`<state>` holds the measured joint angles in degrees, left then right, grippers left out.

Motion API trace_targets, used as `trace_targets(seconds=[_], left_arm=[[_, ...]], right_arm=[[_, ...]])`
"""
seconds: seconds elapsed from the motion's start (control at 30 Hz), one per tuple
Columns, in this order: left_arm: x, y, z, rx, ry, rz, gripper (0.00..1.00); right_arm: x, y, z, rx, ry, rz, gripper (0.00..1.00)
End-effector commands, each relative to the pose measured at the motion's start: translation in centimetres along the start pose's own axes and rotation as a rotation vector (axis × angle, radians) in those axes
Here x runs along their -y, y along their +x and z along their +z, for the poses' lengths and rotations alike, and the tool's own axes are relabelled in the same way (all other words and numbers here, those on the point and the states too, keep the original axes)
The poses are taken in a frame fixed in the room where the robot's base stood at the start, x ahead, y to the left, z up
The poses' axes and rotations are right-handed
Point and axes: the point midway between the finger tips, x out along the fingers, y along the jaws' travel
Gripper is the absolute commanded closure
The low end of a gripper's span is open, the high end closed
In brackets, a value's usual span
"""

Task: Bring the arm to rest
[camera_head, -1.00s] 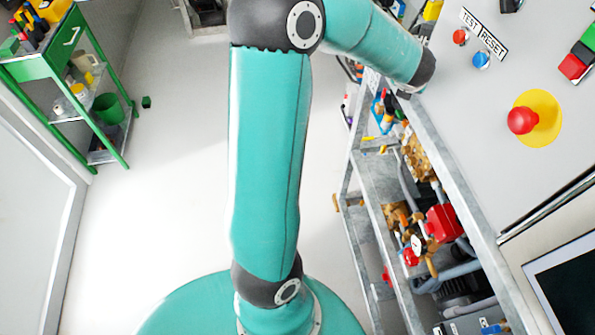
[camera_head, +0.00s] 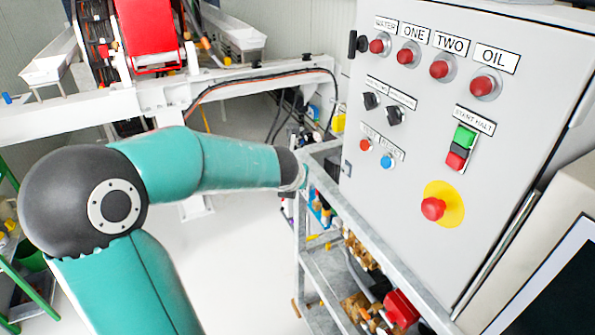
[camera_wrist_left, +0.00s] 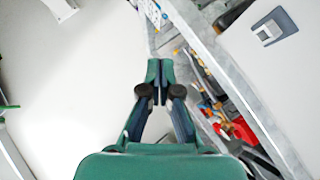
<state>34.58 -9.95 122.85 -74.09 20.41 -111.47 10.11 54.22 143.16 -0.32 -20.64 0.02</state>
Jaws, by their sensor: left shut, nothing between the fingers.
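My teal arm (camera_head: 200,165) with a dark elbow joint crosses the left and middle of the head view. Its far end reaches the grey metal frame beside the control cabinet. The gripper itself is hidden from the head view. In the left wrist view my left gripper (camera_wrist_left: 159,82) is shut and empty, pointing away over the pale floor, beside the metal frame (camera_wrist_left: 215,50). It appears apart from the frame. My right gripper is in neither view.
The grey control cabinet (camera_head: 440,130) with buttons, including a red emergency stop (camera_head: 433,208), stands at right. Valves and a red part (camera_head: 400,308) sit in the frame below. White beams (camera_head: 170,105) and a red machine (camera_head: 148,35) are behind. Open floor (camera_head: 225,265) lies centre.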

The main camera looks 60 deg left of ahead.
Motion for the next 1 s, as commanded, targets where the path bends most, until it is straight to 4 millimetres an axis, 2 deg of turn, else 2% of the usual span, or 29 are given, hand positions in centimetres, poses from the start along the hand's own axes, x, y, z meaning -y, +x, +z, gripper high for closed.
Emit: trace_targets(seconds=[0.1,0.27,0.37,0.47,0.57,0.67,0.7,0.77,0.8,0.87,0.9,0.97,1.0], left_arm=[[-0.4,-0.6,0.1,-0.001,0.0,0.0,1.0],[-0.1,-0.4,-0.3,-0.01,-0.011,-0.008,1.0],[1.2,0.5,-1.6,-0.048,-0.068,-0.037,1.0],[4.0,2.1,-4.5,-0.131,-0.192,-0.09,1.0],[8.1,3.9,-9.0,-0.268,-0.39,-0.144,1.0],[12.8,5.2,-14.8,-0.451,-0.648,-0.157,1.0],[14.7,5.5,-17.4,-0.531,-0.76,-0.144,1.0],[17.2,5.6,-21.2,-0.648,-0.932,-0.102,1.0],[18.8,5.5,-23.9,-0.724,-1.048,-0.056,1.0],[20.8,5.1,-28.1,-0.829,-1.226,0.041,1.0],[22.1,4.7,-30.9,-0.894,-1.342,0.122,1.0],[23.5,3.9,-35.2,-0.972,-1.527,0.278,1.0],[24.1,3.3,-38.0,-1.001,-1.648,0.398,1.0]], right_arm=[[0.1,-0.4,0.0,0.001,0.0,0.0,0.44],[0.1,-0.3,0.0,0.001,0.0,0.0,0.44],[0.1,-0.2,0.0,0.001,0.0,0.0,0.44],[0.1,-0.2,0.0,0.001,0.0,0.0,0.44],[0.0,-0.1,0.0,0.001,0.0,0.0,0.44],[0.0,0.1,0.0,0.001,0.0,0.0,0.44],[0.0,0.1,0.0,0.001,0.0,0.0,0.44],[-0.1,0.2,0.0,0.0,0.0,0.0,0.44],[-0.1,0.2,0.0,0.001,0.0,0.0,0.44],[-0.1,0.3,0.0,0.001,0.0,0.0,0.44],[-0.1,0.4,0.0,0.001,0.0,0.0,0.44],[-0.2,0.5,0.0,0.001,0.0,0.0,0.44],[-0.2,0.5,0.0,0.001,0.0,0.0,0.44]])
